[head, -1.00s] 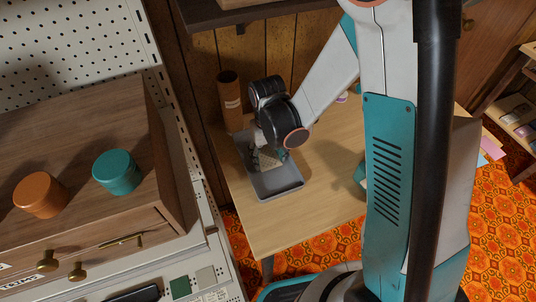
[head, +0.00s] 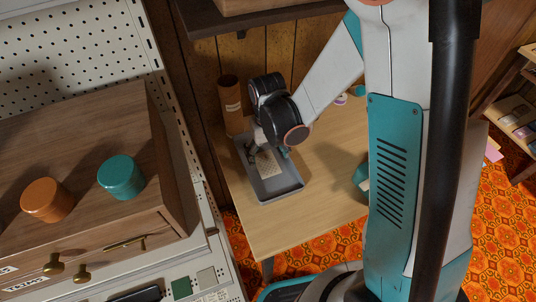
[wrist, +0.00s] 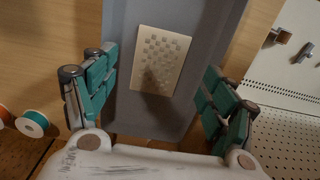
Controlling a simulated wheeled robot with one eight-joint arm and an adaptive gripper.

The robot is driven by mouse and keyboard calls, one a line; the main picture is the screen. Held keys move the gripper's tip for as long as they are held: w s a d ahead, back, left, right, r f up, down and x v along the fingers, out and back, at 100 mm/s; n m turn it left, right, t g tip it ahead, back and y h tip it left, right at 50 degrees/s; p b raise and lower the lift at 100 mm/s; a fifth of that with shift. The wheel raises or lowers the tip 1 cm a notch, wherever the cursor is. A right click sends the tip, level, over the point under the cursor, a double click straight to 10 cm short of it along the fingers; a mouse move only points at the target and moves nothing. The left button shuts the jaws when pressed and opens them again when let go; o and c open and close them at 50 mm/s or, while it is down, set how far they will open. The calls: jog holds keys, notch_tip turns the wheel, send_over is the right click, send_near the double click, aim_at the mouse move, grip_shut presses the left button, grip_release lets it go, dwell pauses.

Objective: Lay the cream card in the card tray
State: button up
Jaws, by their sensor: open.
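The cream card (head: 265,164), with a grey checkered pattern, lies on the floor of the grey card tray (head: 285,194). In the wrist view the card (wrist: 160,60) looks flat inside the tray (wrist: 216,30), clear of both side walls. My gripper (head: 268,153) is just above the tray, pointing down. In the wrist view its teal fingers (wrist: 160,78) are spread wide on either side of the card, not touching it. Nothing is between the fingers except the view of the card and tray.
The tray stands on a light wooden table (head: 310,220). A brown cylinder (head: 229,100) stands behind the tray. A wooden cabinet with an orange jar (head: 47,200) and a teal jar (head: 121,177) is at left. A dark shelf (head: 262,18) hangs above.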

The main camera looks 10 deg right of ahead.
notch_tip(320, 180, up, 11)
jog(key=p, duration=0.3)
notch_tip(320, 180, up, 11)
jog(key=m+t, duration=0.1)
jog(key=t, duration=0.2)
send_over(268, 167)
jog(key=s+d, duration=0.5)
jog(key=s+d+r+m+t, duration=0.1)
jog(key=s+d+r+t, duration=0.3)
jog(key=s, duration=0.3)
jog(key=shift+s+d+r, duration=0.35)
jog(key=shift+d+r, duration=0.3)
jog(key=shift+r, duration=0.25)
